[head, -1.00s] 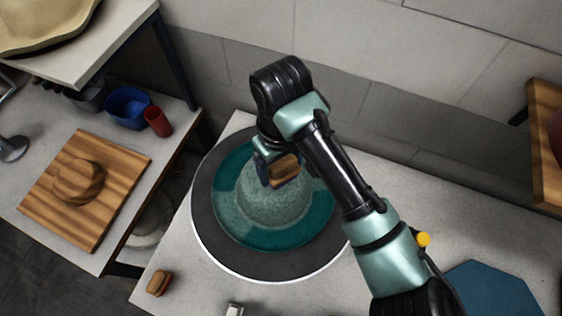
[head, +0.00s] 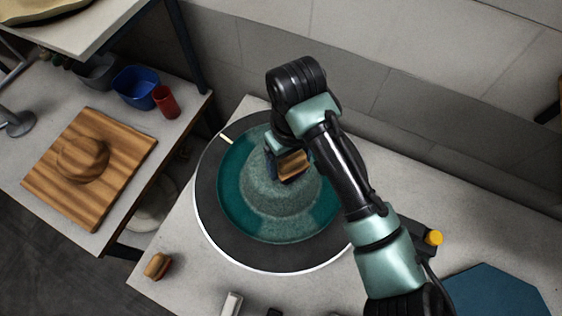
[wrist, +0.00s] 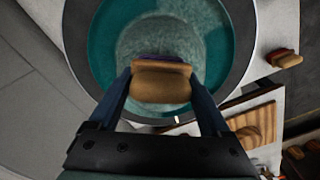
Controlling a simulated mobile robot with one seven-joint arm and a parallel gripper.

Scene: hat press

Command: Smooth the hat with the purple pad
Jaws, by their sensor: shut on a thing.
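The hat (head: 270,205) is teal with grey-green patches and a rounded crown. It sits brim-down on a round dark turntable (head: 222,234) with a white rim. My gripper (head: 284,160) is shut on a wooden-backed pad (head: 293,164) at the crown's upper side. In the wrist view, the pad (wrist: 160,84) sits between the fingers, with a thin purple edge showing at its far side. The pad's face is hidden, so I cannot tell whether it touches the hat (wrist: 190,28). Dark teal shows on the brim's left and right.
A second wooden-backed pad (head: 157,265) lies on the table, left of the turntable. A pale mark (head: 226,139) is on the turntable's upper left. A side table holds a wooden board (head: 55,190), a blue bin (head: 135,86) and a red cup (head: 165,101). A blue hexagon (head: 492,290) lies lower right.

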